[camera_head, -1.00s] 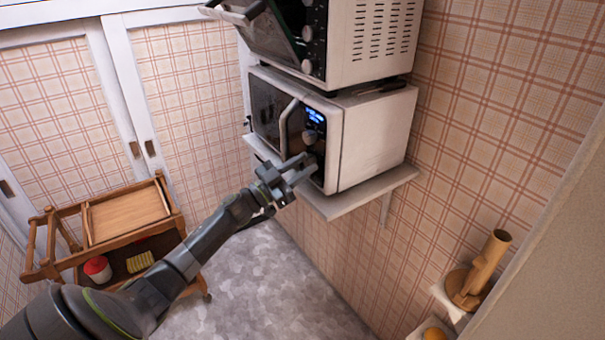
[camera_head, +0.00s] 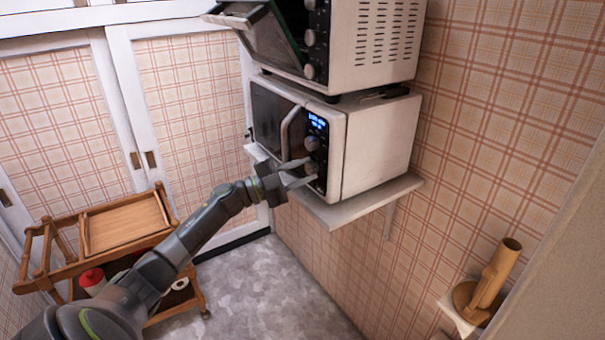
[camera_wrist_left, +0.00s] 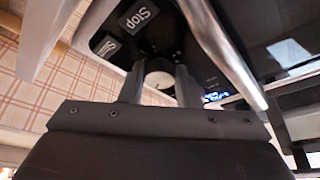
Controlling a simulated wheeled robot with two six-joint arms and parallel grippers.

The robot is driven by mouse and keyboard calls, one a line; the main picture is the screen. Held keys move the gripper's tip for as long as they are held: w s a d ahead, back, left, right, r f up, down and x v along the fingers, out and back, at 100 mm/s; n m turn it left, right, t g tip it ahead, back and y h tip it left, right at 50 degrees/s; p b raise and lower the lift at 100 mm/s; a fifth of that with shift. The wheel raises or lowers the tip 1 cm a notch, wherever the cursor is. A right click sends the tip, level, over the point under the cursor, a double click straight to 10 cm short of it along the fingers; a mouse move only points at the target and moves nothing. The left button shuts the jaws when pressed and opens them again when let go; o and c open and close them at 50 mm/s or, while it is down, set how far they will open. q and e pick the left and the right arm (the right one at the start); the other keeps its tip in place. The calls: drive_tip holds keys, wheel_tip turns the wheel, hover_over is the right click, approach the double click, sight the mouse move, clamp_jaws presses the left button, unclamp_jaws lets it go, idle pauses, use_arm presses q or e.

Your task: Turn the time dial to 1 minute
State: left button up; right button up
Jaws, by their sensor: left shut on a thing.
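The microwave (camera_head: 375,145) stands on a wall shelf with its door closed. I cannot read which dial sets the time. My right gripper is out of view.
The microwave door handle (camera_head: 287,130) is close to the left of the gripped dial. An oven (camera_head: 375,45) with its door open sits above. A wooden cart (camera_head: 125,222) stands at left, and a wooden holder (camera_head: 490,280) at lower right. The floor between is clear.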

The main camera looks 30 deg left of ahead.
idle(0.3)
use_arm(q)
drive_tip(key=o, duration=1)
drive_tip(key=shift+c, duration=0.2)
drive_tip(key=b+v, duration=0.4)
drive_tip(key=v, duration=1.3)
drive_tip(key=shift+s, duration=0.2)
drive_tip(key=shift+a+f, duration=0.1)
drive_tip(key=shift+f, duration=0.1)
